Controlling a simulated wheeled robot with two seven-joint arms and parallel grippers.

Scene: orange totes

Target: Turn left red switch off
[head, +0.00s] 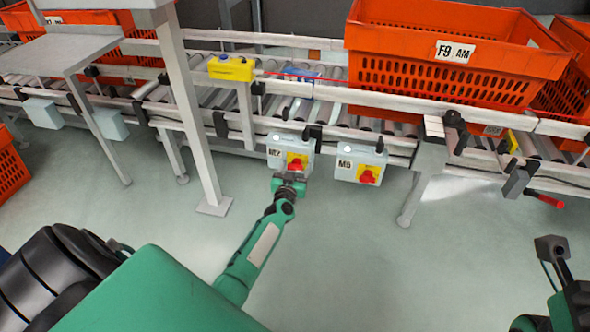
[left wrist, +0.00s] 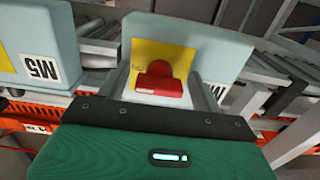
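The left switch box (head: 275,143) is light grey with a yellow plate and a red switch (head: 296,163), and hangs under the conveyor's front rail. In the left wrist view the red switch (left wrist: 162,84) sits on its yellow plate, straight ahead of my left gripper (left wrist: 160,97). My left gripper also shows in the head view (head: 289,182), just below and in front of the switch. Its fingers are apart, one on each side of the red switch; contact is not clear. My right gripper (head: 551,250) is at the lower right, far from the boxes; its fingers are unclear.
A second box marked M5 (head: 344,163), with its own red switch, hangs close on the right; it is at the left in the wrist view (left wrist: 30,50). Orange totes (head: 450,85) stand on the roller conveyor. A metal post (head: 190,110) stands to the left.

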